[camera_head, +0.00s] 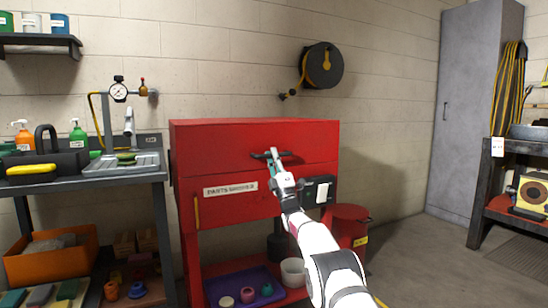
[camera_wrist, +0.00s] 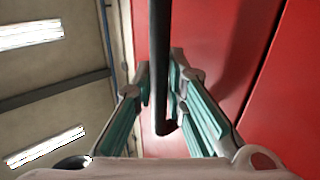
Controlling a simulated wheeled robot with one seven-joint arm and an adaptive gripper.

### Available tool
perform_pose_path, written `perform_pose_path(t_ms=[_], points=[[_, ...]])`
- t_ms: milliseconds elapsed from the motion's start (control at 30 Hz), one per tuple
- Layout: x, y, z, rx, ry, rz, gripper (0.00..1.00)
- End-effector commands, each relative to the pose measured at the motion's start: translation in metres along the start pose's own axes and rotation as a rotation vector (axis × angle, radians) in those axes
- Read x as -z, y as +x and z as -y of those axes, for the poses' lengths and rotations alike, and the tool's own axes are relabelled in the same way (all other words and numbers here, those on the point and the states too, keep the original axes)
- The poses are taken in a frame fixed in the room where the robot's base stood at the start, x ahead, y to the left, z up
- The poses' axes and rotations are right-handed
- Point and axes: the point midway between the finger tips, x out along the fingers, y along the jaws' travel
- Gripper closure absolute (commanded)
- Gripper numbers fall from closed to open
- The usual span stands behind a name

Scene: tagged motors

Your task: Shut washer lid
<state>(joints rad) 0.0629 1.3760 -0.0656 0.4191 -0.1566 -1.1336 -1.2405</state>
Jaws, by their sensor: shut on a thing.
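The red parts washer (camera_head: 225,205) stands against the wall in the middle of the head view. Its red lid (camera_head: 215,140) forms the upper part and looks lowered, with a thin seam to the body below. A dark bar handle (camera_head: 258,155) sits on the lid's front. My gripper (camera_head: 276,160) reaches it from the front right. In the wrist view my gripper (camera_wrist: 161,80) has its fingers on either side of the black handle (camera_wrist: 159,40), shut on it. The red lid surface (camera_wrist: 215,50) is close behind, with a dark seam at right.
A workbench with a sink (camera_head: 122,163) stands left of the washer. A red bin (camera_head: 350,228) is close to its right. A hose reel (camera_head: 322,66) hangs on the wall above. A purple tray (camera_head: 215,291) lies on the lower shelf. The floor at right is open.

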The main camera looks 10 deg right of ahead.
Motion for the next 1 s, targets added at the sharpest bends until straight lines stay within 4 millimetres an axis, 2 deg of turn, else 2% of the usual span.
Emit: perform_pose_path(t_ms=[33,167,200,267,667,1000], points=[[-0.002,-0.007,0.008,0.013,0.0,0.003,1.0],[-0.002,-0.008,0.009,0.016,0.0,0.003,1.0],[-0.002,-0.009,0.01,0.017,0.0,0.004,0.79],[-0.002,-0.008,0.01,0.018,0.0,0.004,0.67],[-0.001,-0.006,0.006,0.011,0.001,0.002,0.67],[-0.001,-0.027,0.004,0.012,0.001,0.003,0.67]])
